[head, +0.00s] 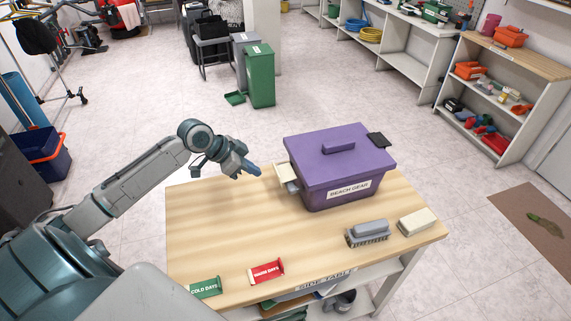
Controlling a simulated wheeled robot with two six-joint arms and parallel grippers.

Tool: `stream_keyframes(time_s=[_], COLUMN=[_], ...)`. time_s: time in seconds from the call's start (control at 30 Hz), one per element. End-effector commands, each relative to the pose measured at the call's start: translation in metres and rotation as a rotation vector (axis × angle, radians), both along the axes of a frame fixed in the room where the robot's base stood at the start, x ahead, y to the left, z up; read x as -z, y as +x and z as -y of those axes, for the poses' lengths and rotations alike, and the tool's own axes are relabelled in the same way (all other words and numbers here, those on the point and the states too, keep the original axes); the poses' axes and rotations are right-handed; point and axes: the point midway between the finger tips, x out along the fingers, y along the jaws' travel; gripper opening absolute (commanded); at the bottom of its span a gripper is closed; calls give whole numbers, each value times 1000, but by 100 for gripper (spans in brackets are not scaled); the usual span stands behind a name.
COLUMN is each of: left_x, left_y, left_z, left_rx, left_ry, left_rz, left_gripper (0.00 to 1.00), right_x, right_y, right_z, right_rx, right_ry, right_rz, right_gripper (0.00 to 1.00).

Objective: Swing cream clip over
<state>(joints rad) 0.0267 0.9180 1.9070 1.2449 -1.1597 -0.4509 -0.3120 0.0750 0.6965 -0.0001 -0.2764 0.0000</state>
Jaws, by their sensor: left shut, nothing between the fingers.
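A purple lidded box (338,168) labelled "BEACH GEAR" stands on the wooden side table. A cream clip (285,173) juts out from the box's left side, and a dark clip (377,139) shows at its right side. The lid sits on the box with its handle on top. My left gripper (256,171) is shut and empty, its fingertips just left of the cream clip. Whether the fingertips touch the clip is hard to tell. My right gripper is not in view.
A grey brush (367,233) and a cream block (417,223) lie at the table's right front. A green "COLD DAYS" piece (205,288) and a red "WARM DAYS" piece (267,271) lie at its front left. The left part of the tabletop (210,235) is clear.

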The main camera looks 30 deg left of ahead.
Motion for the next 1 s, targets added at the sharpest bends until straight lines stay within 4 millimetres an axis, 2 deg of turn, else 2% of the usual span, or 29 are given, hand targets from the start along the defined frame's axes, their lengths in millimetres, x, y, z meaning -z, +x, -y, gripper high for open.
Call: stream_keyframes(time_s=[0.27, 0.73, 1.0], left_x=[-5, -50, -50], left_y=[0, 0, 0], left_z=[0, 0, 0], left_rx=[0, -1, 0], left_ry=[0, 1, 0], left_rz=[0, 0, 0], left_gripper=[0, 0, 0], right_x=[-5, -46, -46], right_y=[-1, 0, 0], right_z=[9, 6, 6], right_rx=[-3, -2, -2], right_ry=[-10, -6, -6], right_rz=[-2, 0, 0], right_gripper=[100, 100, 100])
